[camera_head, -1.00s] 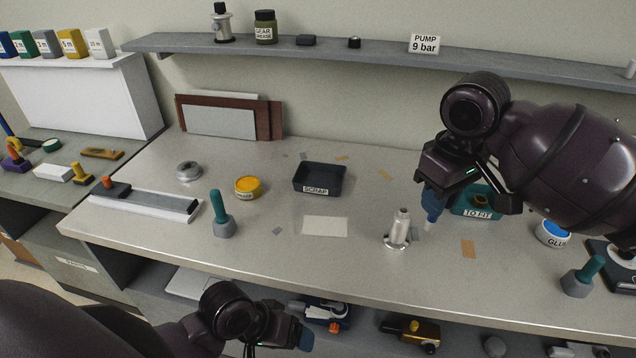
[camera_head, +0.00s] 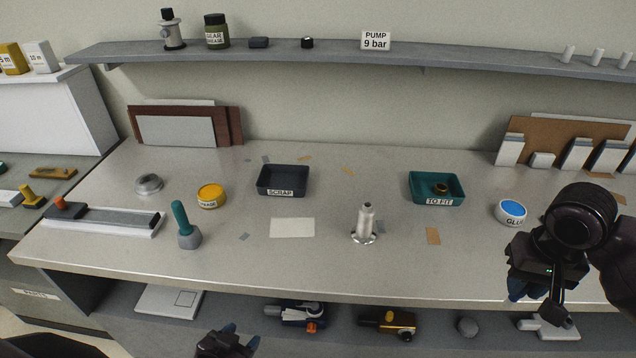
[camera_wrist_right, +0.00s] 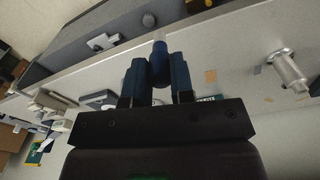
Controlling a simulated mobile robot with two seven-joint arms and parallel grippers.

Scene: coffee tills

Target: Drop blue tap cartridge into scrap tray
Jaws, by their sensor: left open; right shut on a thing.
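My right gripper (camera_head: 530,288) is at the right, by the bench's front edge. In the right wrist view it is shut on a dark blue cylinder, the blue tap cartridge (camera_wrist_right: 160,62), which sticks out between its two blue fingers. In the head view the cartridge is hard to tell from the fingers. The dark scrap tray (camera_head: 283,192), labelled SCRAP, stands at the back middle of the bench and looks empty. My left gripper (camera_head: 226,343) is open and empty, low at the bottom edge, partly cut off.
A teal TO FIT tray (camera_head: 437,200) holds a brass-coloured part. A metal spindle on a flange (camera_head: 364,224) stands mid-bench. A green-handled tool (camera_head: 186,226), a yellow tin (camera_head: 211,197) and a glue tub (camera_head: 510,213) stand around. Bench space before the scrap tray is mostly flat and clear.

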